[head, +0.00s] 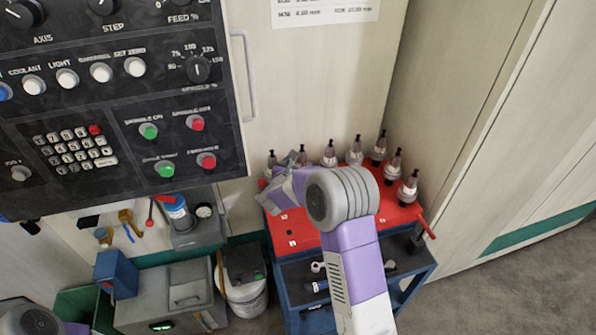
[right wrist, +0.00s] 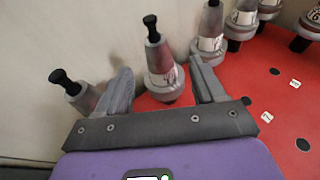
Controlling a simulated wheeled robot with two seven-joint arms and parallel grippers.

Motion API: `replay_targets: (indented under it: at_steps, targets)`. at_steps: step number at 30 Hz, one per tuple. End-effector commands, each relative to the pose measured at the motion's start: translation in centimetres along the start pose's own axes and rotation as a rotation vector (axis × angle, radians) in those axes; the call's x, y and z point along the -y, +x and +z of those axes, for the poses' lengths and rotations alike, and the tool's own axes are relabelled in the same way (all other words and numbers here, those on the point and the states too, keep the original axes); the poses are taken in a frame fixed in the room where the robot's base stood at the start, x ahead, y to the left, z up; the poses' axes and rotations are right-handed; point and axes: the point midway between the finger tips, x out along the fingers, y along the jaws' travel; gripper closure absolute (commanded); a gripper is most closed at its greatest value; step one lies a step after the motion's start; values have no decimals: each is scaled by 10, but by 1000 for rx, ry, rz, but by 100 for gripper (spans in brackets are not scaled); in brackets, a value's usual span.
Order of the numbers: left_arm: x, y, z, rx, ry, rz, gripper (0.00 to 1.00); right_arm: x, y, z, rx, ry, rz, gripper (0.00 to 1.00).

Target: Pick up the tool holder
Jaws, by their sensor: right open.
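Several grey tool holders with black knobs on top stand upright along the back and right edges of a red-topped cart (head: 290,236). My right gripper (head: 287,172) is at the cart's back left, among the leftmost holders. In the right wrist view its jaws (right wrist: 162,88) are open, with one tool holder (right wrist: 163,72) upright in the gap between the fingers. No grip on it shows. Another holder (right wrist: 70,85) is partly hidden behind the left finger. More holders, such as one at the right wrist view's top (right wrist: 208,40), stand to the right. My left gripper is out of view.
A black control panel (head: 110,100) hangs at the left. A pale wall is close behind the holders. The cart's lower shelf (head: 400,268) holds tools. A white bucket (head: 247,298) and a grey toolbox (head: 165,300) stand left of the cart. Floor is clear at right.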

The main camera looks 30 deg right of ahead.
Motion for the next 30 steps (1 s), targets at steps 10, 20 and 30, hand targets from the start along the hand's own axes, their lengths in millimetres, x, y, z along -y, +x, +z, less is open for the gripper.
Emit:
replay_targets:
  at_steps: [10, 20, 30]
  targets:
    - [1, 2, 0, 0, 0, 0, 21, -1, 38, 0, 2, 2, -3, 31]
    - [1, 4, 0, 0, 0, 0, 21, -2, 72, 0, 0, 1, -1, 31]
    - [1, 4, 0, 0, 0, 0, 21, -2, 72, 1, -1, 0, 0, 48]
